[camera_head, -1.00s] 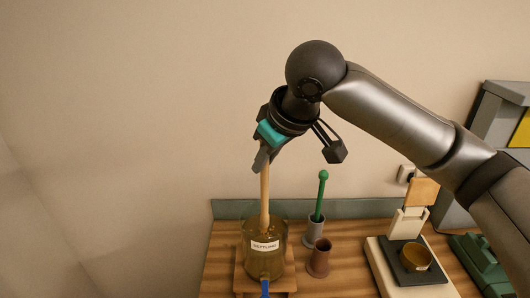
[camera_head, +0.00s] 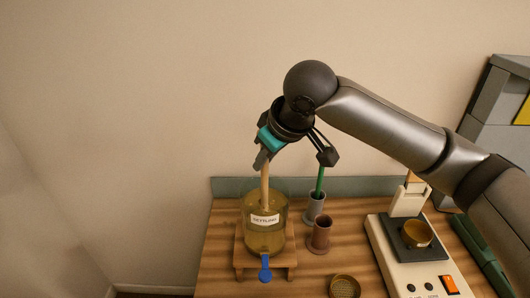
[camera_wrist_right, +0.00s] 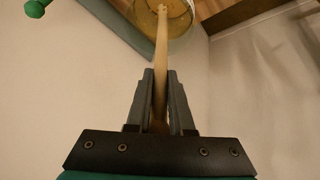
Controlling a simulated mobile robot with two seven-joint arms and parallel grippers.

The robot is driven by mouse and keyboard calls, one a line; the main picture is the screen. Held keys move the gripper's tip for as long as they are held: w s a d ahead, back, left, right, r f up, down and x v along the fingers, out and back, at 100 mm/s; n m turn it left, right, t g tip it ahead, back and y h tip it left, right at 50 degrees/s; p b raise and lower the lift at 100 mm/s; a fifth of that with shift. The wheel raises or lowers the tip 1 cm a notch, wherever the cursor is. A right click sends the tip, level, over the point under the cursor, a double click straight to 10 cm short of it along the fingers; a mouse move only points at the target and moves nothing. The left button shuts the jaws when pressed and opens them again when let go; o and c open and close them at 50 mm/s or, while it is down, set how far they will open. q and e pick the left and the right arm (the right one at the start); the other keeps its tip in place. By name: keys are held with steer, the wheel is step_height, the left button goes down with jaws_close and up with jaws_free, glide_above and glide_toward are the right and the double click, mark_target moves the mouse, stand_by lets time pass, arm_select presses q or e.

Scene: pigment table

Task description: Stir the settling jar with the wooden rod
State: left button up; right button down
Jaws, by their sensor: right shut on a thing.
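The settling jar (camera_head: 264,236) is a clear glass vessel of yellowish liquid with a "SETTLING" label, standing on a small wooden stand (camera_head: 285,258). The wooden rod (camera_head: 265,185) runs down from my right gripper (camera_head: 262,160) into the jar's open top. In the right wrist view the rod (camera_wrist_right: 161,60) lies between the two fingers of my right gripper (camera_wrist_right: 160,85), which is shut on it. The jar (camera_wrist_right: 178,12) shows there at the top, with the rod reaching into it. The rod's lower end is hard to make out. My left gripper is not in view.
A blue tap (camera_head: 265,268) sticks out at the jar's front. Right of the jar stand a grey holder (camera_head: 314,206) with a green rod (camera_head: 320,180) and a brown cup (camera_head: 320,235). A scale (camera_head: 405,262) holds a brass bowl (camera_head: 417,234). A round sieve-like dish (camera_head: 344,286) lies in front.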

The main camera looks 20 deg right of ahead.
mark_target(267, 171)
steer(key=shift+w+d+f+b, duration=0.1)
steer(key=shift+w+f+b, duration=0.1)
steer(key=shift+f, duration=0.55)
steer(key=shift+w+a+f+b, duration=0.1)
steer(key=shift+f+b, duration=0.1)
steer(key=shift+f, duration=0.5)
steer(key=shift+w+d+f+b, duration=0.1)
steer(key=shift+f+b, duration=0.1)
steer(key=shift+f, duration=0.55)
steer(key=shift+s, duration=0.1)
